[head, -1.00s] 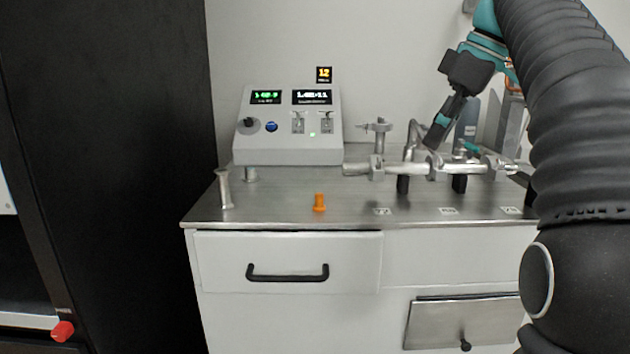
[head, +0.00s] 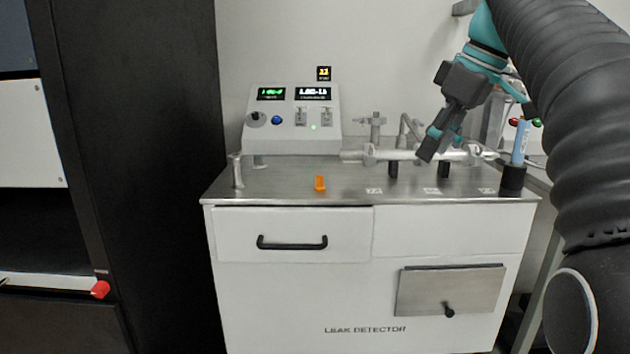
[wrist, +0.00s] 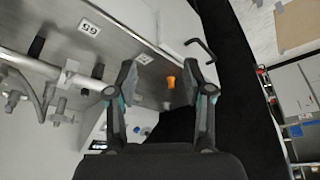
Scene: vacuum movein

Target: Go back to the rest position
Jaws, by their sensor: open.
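My gripper (head: 432,148) shows in the head view at the right, in front of the metal pipe assembly over the bench. In the wrist view my gripper (wrist: 163,85) has its two fingers spread apart, with nothing held between them. The steel-topped bench (head: 275,187) is below and beyond it. A small orange piece (head: 320,183) stands on the bench top, apart from the gripper. The orange piece also shows between the fingers in the wrist view (wrist: 171,82), farther off.
A grey control box (head: 290,135) with lit displays stands at the bench's back left. Metal pipework (head: 400,155) runs along the back. A blue tube (head: 521,142) stands in a black holder at the right. A tall black cabinet (head: 170,180) is left. Open floor lies beside the bench.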

